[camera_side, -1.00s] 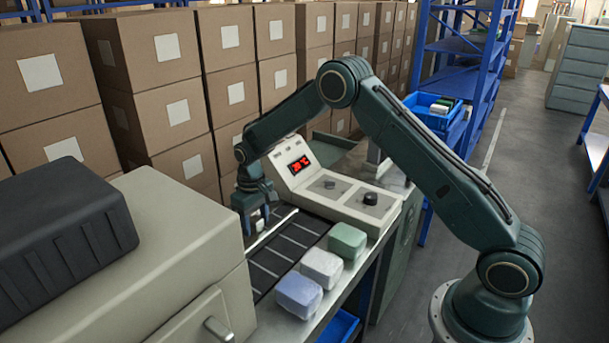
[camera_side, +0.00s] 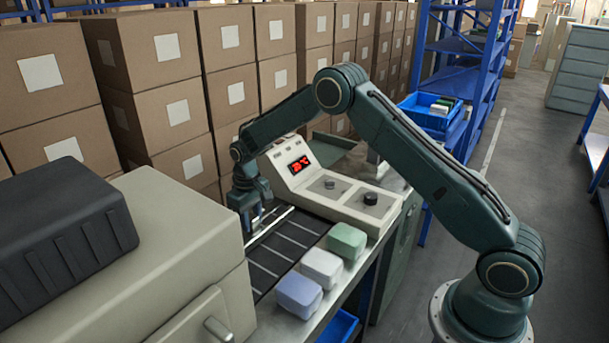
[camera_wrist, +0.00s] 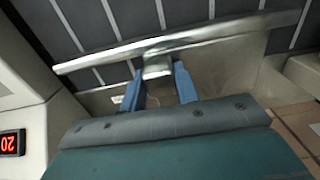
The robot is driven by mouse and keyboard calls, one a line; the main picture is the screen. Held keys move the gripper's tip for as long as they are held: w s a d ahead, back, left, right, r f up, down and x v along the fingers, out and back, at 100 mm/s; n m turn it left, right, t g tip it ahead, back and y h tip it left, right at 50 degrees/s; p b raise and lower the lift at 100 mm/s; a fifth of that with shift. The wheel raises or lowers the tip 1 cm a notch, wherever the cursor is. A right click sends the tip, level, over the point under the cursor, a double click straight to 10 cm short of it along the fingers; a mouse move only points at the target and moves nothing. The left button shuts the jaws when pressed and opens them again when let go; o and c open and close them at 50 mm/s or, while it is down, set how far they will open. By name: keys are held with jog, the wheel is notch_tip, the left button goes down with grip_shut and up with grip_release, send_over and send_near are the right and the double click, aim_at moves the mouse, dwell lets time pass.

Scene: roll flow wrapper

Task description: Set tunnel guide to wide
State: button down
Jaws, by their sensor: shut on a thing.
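The tunnel guide (camera_side: 272,226) is a pale metal rail along the far edge of the dark conveyor belt. It also crosses the top of the wrist view (camera_wrist: 215,36). A small light tab (camera_wrist: 157,67) stands at the rail, between my blue fingers. My gripper (camera_side: 254,220) points down at the rail's far side and is shut on this tab; it also shows in the wrist view (camera_wrist: 160,84). The fingers partly hide the tab in the side view.
Blue (camera_side: 299,294), white (camera_side: 321,267) and green (camera_side: 347,240) packs sit along the belt's near edge. A beige machine housing (camera_side: 190,230) stands at the left; stacked cartons (camera_side: 160,90) are behind.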

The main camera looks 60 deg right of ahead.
jog(key=shift+w, duration=2.5)
jog(key=c, duration=1.1)
grip_release()
jog(key=shift+o, duration=0.3)
jog(key=shift+r, duration=0.15)
notch_tip(320, 180, up, 14)
jog(key=shift+f, duration=0.25)
jog(key=shift+r, duration=0.15)
